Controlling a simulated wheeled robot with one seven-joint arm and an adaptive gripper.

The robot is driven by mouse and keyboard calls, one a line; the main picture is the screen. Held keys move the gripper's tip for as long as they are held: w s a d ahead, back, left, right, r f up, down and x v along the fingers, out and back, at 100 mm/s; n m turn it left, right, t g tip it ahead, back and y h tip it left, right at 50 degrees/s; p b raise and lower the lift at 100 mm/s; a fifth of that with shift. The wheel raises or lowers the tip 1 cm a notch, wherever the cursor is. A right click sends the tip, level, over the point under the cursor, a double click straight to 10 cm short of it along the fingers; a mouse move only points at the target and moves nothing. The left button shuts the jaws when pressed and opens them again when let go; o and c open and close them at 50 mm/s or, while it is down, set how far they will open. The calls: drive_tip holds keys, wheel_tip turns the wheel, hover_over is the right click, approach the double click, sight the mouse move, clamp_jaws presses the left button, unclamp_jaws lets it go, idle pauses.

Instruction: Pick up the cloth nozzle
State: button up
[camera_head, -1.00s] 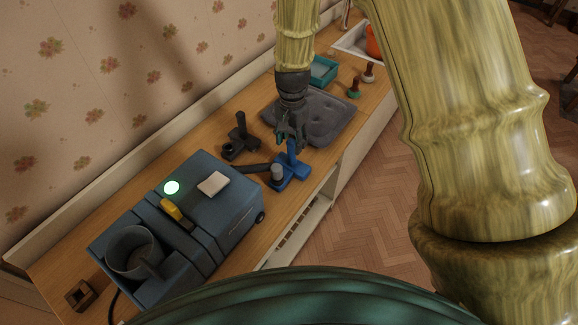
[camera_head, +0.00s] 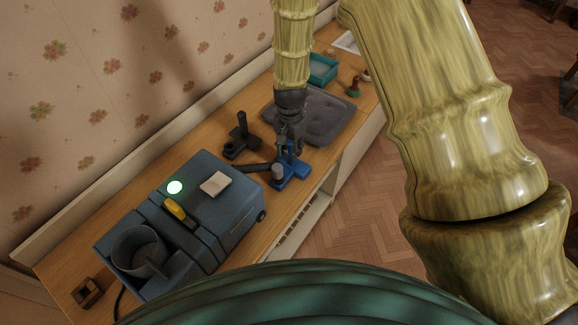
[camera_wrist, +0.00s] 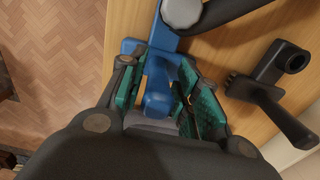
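A blue fitting (camera_head: 293,170) with a flat base, an upright part and a grey round knob stands near the front edge of the wooden top; it looks like the cloth nozzle, though I cannot be sure. A dark tube runs from it toward the blue machine. My gripper (camera_head: 289,142) points down over its upright part. In the wrist view my gripper (camera_wrist: 162,98) has its green-padded fingers apart, on either side of the blue part (camera_wrist: 157,92). A gap shows at the left pad; contact at the right pad cannot be told. The fingers hide some of the blue part.
A blue machine (camera_head: 226,205) with a lit green button stands to the left. A black fitting with an upright handle (camera_head: 241,138) lies behind the blue one. A grey cushioned pad (camera_head: 325,118), a teal tray (camera_head: 322,70) and small brushes (camera_head: 353,88) lie farther back.

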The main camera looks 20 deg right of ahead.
sight(290, 143)
clamp_jaws()
drive_tip(key=shift+r+b, duration=1)
drive_tip(key=shift+r, duration=0.6)
drive_tip(key=s+d+r+b, duration=0.1)
drive_tip(key=s+b, duration=0.4)
drive_tip(key=s, duration=1)
drive_tip(key=shift+s+d+r, duration=0.4)
drive_tip(key=shift+d, duration=0.25)
